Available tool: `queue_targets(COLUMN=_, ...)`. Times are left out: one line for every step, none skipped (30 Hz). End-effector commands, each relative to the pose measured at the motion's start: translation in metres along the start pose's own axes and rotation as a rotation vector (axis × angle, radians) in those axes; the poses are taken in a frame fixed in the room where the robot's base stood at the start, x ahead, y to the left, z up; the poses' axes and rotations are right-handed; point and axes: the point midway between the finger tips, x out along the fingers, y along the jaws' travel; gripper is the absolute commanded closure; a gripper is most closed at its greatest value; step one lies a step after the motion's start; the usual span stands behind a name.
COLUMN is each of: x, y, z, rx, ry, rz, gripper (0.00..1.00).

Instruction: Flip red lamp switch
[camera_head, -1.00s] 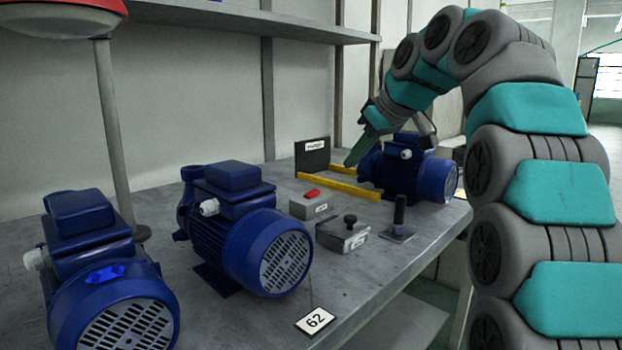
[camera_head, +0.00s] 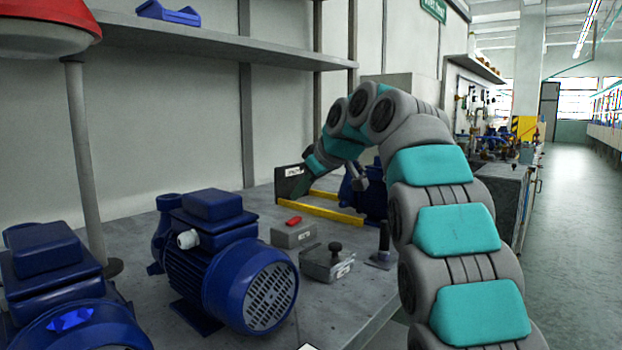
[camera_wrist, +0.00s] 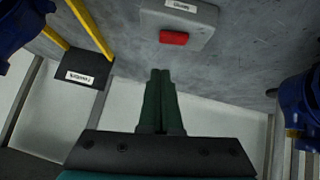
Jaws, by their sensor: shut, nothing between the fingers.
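A small grey box (camera_head: 293,236) with a red switch (camera_head: 293,221) on top sits on the bench, right of the middle blue pump. In the wrist view the red switch (camera_wrist: 173,38) shows on the box's top, with a label behind it too blurred to read. A red lamp (camera_head: 45,30) on a grey post stands at the far left. My gripper (camera_head: 300,194) is shut and empty, pointing down beyond the box in the head view. In the wrist view its closed fingertips (camera_wrist: 160,72) lie just below the switch in the picture, apart from it.
A second grey box with a black knob (camera_head: 335,247) and a black upright peg (camera_head: 384,237) stand close by. Blue pumps (camera_head: 225,260) crowd the left; another stands behind my arm.

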Motion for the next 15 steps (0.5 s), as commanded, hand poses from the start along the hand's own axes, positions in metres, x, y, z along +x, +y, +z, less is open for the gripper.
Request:
queue_targets(x=0.004, y=0.0, z=0.003, rx=0.001, ry=0.0, rz=0.001, gripper=1.0)
queue_targets(x=0.005, y=0.0, z=0.004, rx=0.0, ry=0.001, rz=0.002, gripper=1.0)
queue_targets(x=0.008, y=0.0, z=0.007, rx=0.001, ry=0.0, rz=0.001, gripper=1.0)
queue_targets(x=0.01, y=0.0, z=0.01, rx=0.002, ry=-0.001, rz=0.0, gripper=1.0)
queue_targets(x=0.013, y=0.0, z=0.012, rx=0.001, ry=-0.003, rz=-0.001, gripper=1.0)
queue_targets(x=0.015, y=0.0, z=0.015, rx=0.001, ry=-0.003, rz=-0.001, gripper=1.0)
queue_targets(x=0.016, y=0.0, z=0.016, rx=0.001, ry=-0.002, rz=0.0, gripper=1.0)
queue_targets(x=0.018, y=0.0, z=0.017, rx=0.001, ry=0.0, rz=0.001, gripper=1.0)
queue_targets(x=0.019, y=0.0, z=0.018, rx=0.0, ry=0.001, rz=0.001, gripper=1.0)
queue_targets(x=0.021, y=0.0, z=0.02, rx=-0.001, ry=0.001, rz=0.001, gripper=1.0)
queue_targets(x=0.022, y=0.0, z=0.021, rx=0.0, ry=0.0, rz=0.0, gripper=1.0)
queue_targets(x=0.024, y=-0.001, z=0.023, rx=0.0, ry=-0.001, rz=-0.001, gripper=1.0)
queue_targets(x=0.025, y=-0.001, z=0.024, rx=0.0, ry=-0.001, rz=-0.001, gripper=1.0)
queue_targets(x=0.026, y=-0.001, z=0.025, rx=0.0, ry=0.0, rz=-0.001, gripper=1.0)
queue_targets(x=0.026, y=-0.001, z=0.026, rx=-0.001, ry=0.0, rz=0.0, gripper=1.0)
